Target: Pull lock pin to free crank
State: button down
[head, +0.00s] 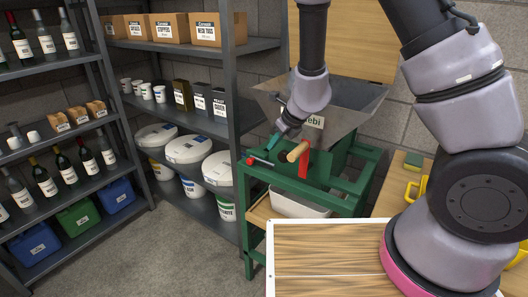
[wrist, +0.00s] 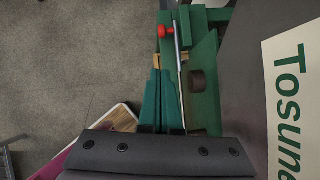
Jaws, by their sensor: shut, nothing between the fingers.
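The lock pin (head: 262,161), a thin grey rod with a red knob at its left end, lies at the top left of the green frame (head: 330,203). In the wrist view the red knob (wrist: 165,31) is ahead of the fingertips, apart from them. The crank (head: 304,165) has a red arm and a wooden handle (head: 298,151), just right of the pin. My gripper (head: 271,143) has teal fingers, shut and empty, pointing down close above the pin. They also show in the wrist view (wrist: 160,72). The pin's inner end is hard to make out.
A grey hopper (head: 345,95) sits above the frame, with a white bin (head: 300,205) below. A shelf with white buckets (head: 187,149) stands close on the left. A wooden-topped surface (head: 325,265) is in front. The floor (head: 165,240) at left is clear.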

send_near(252, 163)
notch_tip(252, 163, down, 4)
jog(key=shift+w+a+f, duration=0.35)
jog(key=shift+w+a, duration=0.2)
jog(key=shift+a, duration=0.05)
jog(key=shift+w+a+f, duration=0.35)
jog(key=shift+w+a, duration=0.2)
